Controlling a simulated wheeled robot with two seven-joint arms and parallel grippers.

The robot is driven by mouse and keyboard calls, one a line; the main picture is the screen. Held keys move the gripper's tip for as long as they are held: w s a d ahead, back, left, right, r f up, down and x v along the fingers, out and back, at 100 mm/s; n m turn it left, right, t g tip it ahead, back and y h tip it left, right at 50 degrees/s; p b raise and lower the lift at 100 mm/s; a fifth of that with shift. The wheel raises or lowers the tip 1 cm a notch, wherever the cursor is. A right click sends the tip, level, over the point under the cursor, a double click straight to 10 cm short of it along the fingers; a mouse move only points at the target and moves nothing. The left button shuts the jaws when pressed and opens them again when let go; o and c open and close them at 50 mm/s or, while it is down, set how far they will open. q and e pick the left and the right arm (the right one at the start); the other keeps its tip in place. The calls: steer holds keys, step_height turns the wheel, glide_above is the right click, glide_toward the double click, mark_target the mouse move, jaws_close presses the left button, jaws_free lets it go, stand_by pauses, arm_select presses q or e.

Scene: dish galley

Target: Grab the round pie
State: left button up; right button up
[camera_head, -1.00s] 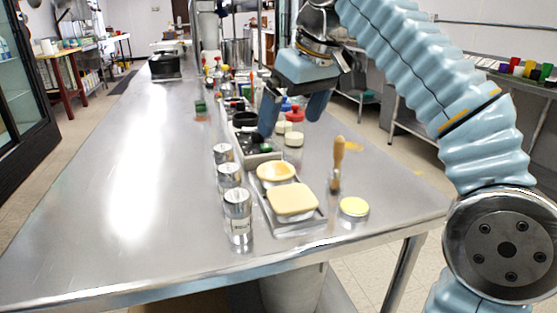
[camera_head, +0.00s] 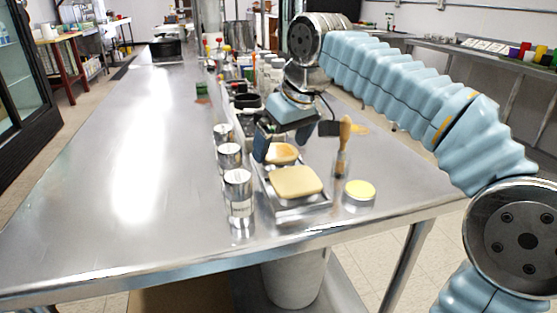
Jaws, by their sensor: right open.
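The round pie (camera_head: 284,154), pale with a browned top, sits in a metal tray (camera_head: 298,206) on the steel table. A squarish tan pie (camera_head: 296,181) lies in front of it in the same tray. My right gripper (camera_head: 282,143) is open, just above and behind the round pie, its fingers pointing down. One finger is at the pie's left and the other at its far right. The fingers hide part of the pie's far side. I cannot tell whether they touch it. My left gripper is not in view.
Several metal canisters (camera_head: 238,192) stand in a row left of the tray. A wooden-handled brush (camera_head: 344,145) stands upright at the right, behind a yellow-topped round tin (camera_head: 359,191). Bottles and dark containers crowd behind the gripper. The left of the table (camera_head: 130,190) is clear.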

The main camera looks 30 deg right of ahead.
steer(key=shift+x, duration=0.85)
steer(key=c, duration=1)
